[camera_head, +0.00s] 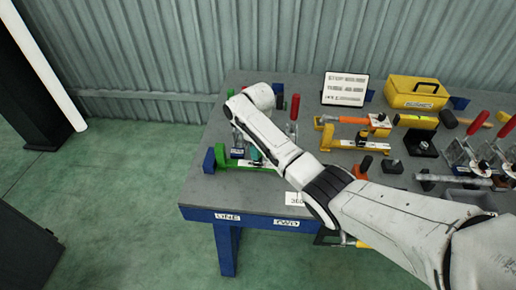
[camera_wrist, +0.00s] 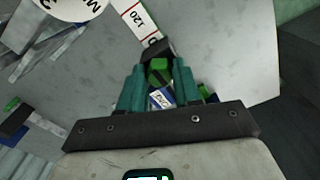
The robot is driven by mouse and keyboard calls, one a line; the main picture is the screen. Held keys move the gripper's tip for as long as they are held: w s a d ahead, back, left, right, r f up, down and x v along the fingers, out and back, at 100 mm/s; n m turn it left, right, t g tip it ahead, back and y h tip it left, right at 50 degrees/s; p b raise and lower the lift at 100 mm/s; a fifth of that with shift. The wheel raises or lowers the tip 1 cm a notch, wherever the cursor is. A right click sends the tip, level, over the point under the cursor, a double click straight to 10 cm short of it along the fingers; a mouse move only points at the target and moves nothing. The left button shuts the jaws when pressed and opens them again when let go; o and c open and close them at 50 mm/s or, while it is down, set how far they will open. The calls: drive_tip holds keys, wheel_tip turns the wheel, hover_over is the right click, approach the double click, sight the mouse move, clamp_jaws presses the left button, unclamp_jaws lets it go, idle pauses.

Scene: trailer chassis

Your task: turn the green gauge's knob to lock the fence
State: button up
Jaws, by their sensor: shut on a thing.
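The green gauge (camera_head: 230,163) lies at the left end of the grey bench, with a blue block at its left end. My gripper (camera_head: 255,154) is over its right part, and my arm hides much of it. In the wrist view my gripper (camera_wrist: 158,66) has teal fingers closed to a narrow gap, shut on the gauge's knob. The knob is mostly hidden between the fingers. Parts of the green gauge (camera_wrist: 160,76) and a blue and white label (camera_wrist: 161,98) show between the fingers. The fence is not clearly made out.
A red-handled clamp (camera_head: 294,108) stands close right of my wrist. An orange and yellow gauge (camera_head: 350,143) lies farther right. A white sign (camera_head: 345,89) and a yellow toolbox (camera_head: 418,92) stand at the back. The bench's blue front edge (camera_head: 255,218) is near.

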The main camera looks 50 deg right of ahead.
idle(0.3)
drive_tip(key=o, duration=1.1)
drive_tip(key=shift+c, duration=0.2)
wheel_tip(320, 180, up, 11)
drive_tip(key=b, duration=0.1)
drive_tip(key=shift+f, duration=0.1)
